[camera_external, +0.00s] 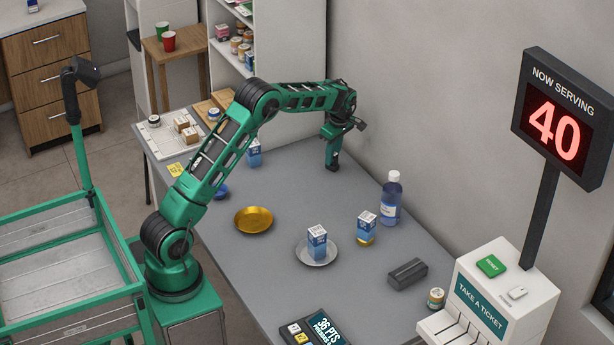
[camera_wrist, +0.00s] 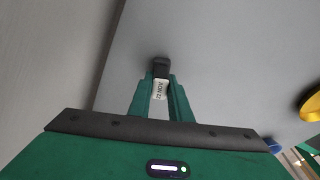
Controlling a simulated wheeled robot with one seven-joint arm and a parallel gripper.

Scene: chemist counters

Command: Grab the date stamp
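In the wrist view, the date stamp (camera_wrist: 160,88) is a small piece with a white label that seems to read "NOV 22" and a black end. It sits between the two green fingers of my gripper (camera_wrist: 161,80), which appear closed against its sides. The black end extends past the fingertips. In the external view, my gripper (camera_external: 332,163) points down at the counter's far side, near the wall. The stamp is hard to make out there, and whether it touches the counter is unclear.
On the grey counter (camera_external: 283,190) stand a gold dish (camera_external: 253,220), a blue-white box (camera_external: 317,243) on a silver plate (camera_external: 329,258), another box (camera_external: 366,227), a blue bottle (camera_external: 391,200) and a dark block (camera_external: 407,274). A ticket machine (camera_external: 492,305) stands at the right.

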